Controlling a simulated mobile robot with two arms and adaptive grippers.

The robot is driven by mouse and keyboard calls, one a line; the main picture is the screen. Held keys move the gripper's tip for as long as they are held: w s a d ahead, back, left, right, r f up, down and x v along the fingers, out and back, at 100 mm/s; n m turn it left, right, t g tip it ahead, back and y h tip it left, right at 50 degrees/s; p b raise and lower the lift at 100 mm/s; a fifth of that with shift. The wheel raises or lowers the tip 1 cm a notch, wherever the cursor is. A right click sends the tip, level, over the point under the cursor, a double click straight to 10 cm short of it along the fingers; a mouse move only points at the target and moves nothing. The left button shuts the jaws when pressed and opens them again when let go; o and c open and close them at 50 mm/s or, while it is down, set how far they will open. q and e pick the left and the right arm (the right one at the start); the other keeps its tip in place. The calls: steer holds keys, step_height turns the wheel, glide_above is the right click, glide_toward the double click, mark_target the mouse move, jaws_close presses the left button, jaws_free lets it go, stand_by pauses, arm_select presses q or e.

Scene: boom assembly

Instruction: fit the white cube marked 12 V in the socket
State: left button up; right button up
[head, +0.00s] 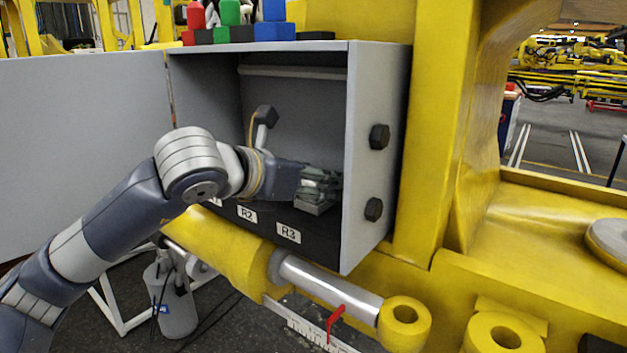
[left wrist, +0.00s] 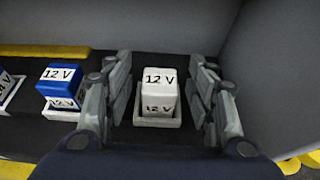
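The white cube marked 12 V (left wrist: 159,90) stands upright in a shallow pale square socket (left wrist: 157,122) in the left wrist view. Its top and front labels show. How deep it sits cannot be told exactly. My left gripper (left wrist: 161,100) has one finger on each side of the cube, with a dark gap on both sides, so it is open around it and apart from it. In the head view my left gripper (head: 320,185) is inside the grey box above the R3 label (head: 288,233), and its fingers hide the cube. My right gripper is not in view.
A blue cube marked 12 V (left wrist: 62,85) sits in the socket to the left, with another socket (left wrist: 8,90) beyond it. The box's right wall (head: 377,160) is close to my gripper. The box door (head: 80,150) stands open. Coloured blocks (head: 230,20) stand on top.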

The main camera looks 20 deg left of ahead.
arm_select(q)
steer(key=v, duration=1.2)
steer(key=shift+f, duration=0.1)
stand_by(0.4)
